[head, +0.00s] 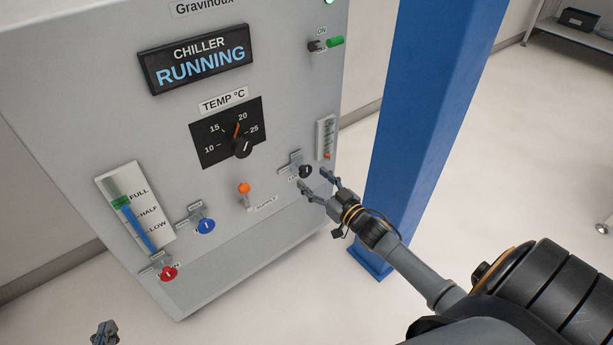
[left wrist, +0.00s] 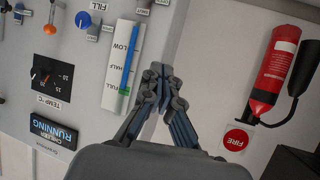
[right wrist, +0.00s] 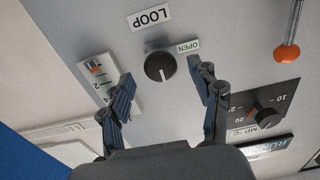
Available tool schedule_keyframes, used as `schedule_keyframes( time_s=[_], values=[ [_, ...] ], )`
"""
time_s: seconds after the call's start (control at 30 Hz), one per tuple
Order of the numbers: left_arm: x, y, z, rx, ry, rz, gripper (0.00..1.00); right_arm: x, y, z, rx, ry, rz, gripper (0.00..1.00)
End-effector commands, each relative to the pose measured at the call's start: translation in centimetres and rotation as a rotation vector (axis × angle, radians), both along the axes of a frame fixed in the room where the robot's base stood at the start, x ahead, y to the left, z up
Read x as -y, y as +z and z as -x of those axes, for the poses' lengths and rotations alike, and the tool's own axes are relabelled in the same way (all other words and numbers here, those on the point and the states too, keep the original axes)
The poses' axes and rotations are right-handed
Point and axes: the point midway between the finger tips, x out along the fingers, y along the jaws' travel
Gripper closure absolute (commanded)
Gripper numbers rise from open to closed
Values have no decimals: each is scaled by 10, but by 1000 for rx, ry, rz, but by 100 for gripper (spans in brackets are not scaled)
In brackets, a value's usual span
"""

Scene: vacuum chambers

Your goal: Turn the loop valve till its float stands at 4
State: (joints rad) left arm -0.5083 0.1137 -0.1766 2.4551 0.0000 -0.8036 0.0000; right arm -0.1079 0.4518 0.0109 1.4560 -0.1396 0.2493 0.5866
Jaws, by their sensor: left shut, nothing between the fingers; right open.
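The loop valve is a black round knob (head: 305,171) low on the right of the chiller's front. In the right wrist view the knob (right wrist: 160,66) has a white pointer line and sits between labels LOOP and OPEN. Its float gauge (head: 325,138) is a narrow white scale beside it. The orange float (right wrist: 95,68) stands near the low end, below the 2 mark. My right gripper (head: 326,187) is open in front of the knob, its fingers (right wrist: 160,78) either side and apart from it. My left gripper (head: 105,332) is shut and empty, low at the left.
Other controls share the panel: a blue knob (head: 206,226), a red knob (head: 168,273), an orange-tipped supply lever (head: 244,190) and a temperature dial (head: 242,147). A blue column (head: 425,120) stands right of the chiller. A fire extinguisher (left wrist: 272,70) hangs beyond my left gripper.

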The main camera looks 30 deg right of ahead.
Motion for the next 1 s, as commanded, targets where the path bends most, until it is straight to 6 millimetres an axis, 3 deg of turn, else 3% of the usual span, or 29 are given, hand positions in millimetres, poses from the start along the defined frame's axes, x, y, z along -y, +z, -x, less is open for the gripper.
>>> schedule_keyframes(
  time_s=[0.1,0.3,0.7,0.9,1.0],
  values=[
    [6,17,-11,112,-8,27,100,-1,-1,-18,2,0,1,37],
    [11,39,-20,233,-15,57,100,-2,-1,-35,-1,0,1,37],
    [12,47,-21,271,-17,66,100,-3,0,-40,-2,0,1,37],
    [12,47,-21,270,-17,65,100,-3,0,-39,-1,0,1,78],
    [12,47,-21,270,-17,65,100,-3,0,-39,-1,0,1,92]
  ],
)
